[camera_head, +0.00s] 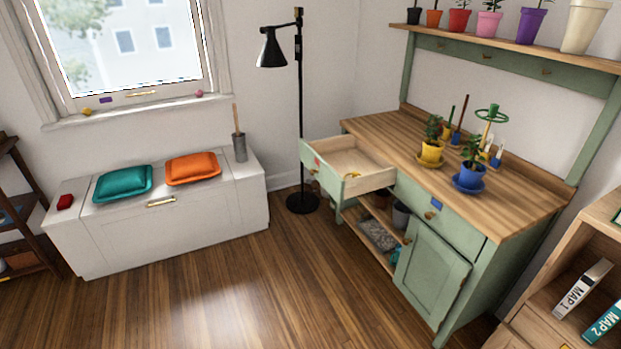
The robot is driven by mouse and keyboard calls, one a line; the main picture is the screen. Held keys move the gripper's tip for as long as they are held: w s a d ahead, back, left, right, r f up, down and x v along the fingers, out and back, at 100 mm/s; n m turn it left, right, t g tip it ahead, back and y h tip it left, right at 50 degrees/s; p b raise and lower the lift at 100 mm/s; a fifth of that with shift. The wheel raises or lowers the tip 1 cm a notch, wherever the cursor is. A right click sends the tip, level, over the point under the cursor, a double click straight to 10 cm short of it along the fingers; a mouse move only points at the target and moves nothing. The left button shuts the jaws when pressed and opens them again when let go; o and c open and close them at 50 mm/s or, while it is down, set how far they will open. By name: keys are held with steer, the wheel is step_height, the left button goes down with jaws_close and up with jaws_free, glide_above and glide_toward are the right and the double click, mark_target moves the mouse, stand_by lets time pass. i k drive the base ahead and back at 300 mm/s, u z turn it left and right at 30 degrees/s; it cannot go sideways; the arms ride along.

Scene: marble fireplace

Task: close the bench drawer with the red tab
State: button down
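The green potting bench (385,128) with a wooden top stands at the right. Its left drawer (327,176) is pulled well out. The drawer's green front carries a small red tab (317,160) and a knob. A small yellow thing lies inside near the front. The bench's other drawer (440,216), with a blue tab (436,203), is shut. My gripper is not in view.
A black floor lamp (302,203) stands just behind the open drawer, at its left. A white chest (160,225) with cushions stands at the left. The wooden floor (255,290) in front is clear.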

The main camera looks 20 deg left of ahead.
mark_target(328, 160)
steer(key=u, duration=0.5)
steer(key=i, duration=0.7)
steer(key=u, duration=0.5)
steer(key=i, duration=0.65)
steer(key=z, duration=0.6)
steer(key=i, duration=0.85)
steer(key=z, duration=0.65)
